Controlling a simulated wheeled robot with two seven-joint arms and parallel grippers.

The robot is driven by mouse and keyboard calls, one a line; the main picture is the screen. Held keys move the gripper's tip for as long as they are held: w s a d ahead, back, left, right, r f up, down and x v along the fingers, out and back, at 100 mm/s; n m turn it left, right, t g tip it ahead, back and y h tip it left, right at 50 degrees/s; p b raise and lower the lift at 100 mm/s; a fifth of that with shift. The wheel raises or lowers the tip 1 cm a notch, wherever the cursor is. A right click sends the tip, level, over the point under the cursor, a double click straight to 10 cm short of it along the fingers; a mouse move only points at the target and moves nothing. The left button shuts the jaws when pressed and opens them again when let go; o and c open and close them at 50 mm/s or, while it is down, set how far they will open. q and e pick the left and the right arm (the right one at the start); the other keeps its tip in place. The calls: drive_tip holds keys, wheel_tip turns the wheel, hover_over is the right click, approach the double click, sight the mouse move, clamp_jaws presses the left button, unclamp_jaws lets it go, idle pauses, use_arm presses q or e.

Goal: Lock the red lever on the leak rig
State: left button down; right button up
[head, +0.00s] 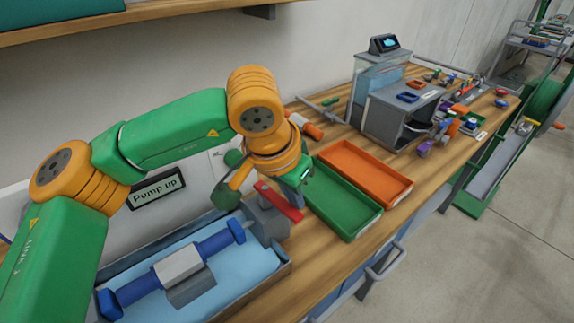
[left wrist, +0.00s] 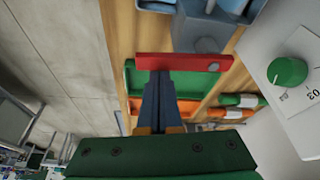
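The red lever (head: 281,204) sits on the grey block (head: 268,222) at the right end of the leak rig, a blue tray (head: 245,268) with a blue pipe and grey clamp. In the left wrist view the lever (left wrist: 185,63) lies crosswise, with a grey pin near its right end. My left gripper (head: 296,193) is at the lever's side. Its dark fingers (left wrist: 159,78) are together and reach the lever's edge near its free end; I cannot tell whether they touch. The fingertips are partly hidden. My right gripper is not in view.
A green bin (head: 343,203) and an orange bin (head: 366,172) stand right of the rig. A "Pump up" sign (head: 156,193) is on the panel behind. A green knob (left wrist: 287,71) sits on a white panel. A grey machine (head: 398,112) stands farther along the bench.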

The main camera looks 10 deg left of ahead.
use_arm(q)
drive_tip(key=shift+s, duration=0.15)
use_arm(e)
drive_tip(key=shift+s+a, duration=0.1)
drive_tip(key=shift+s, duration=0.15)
use_arm(q)
drive_tip(key=shift+s, duration=0.1)
idle(0.3)
drive_tip(key=shift+d, duration=0.1)
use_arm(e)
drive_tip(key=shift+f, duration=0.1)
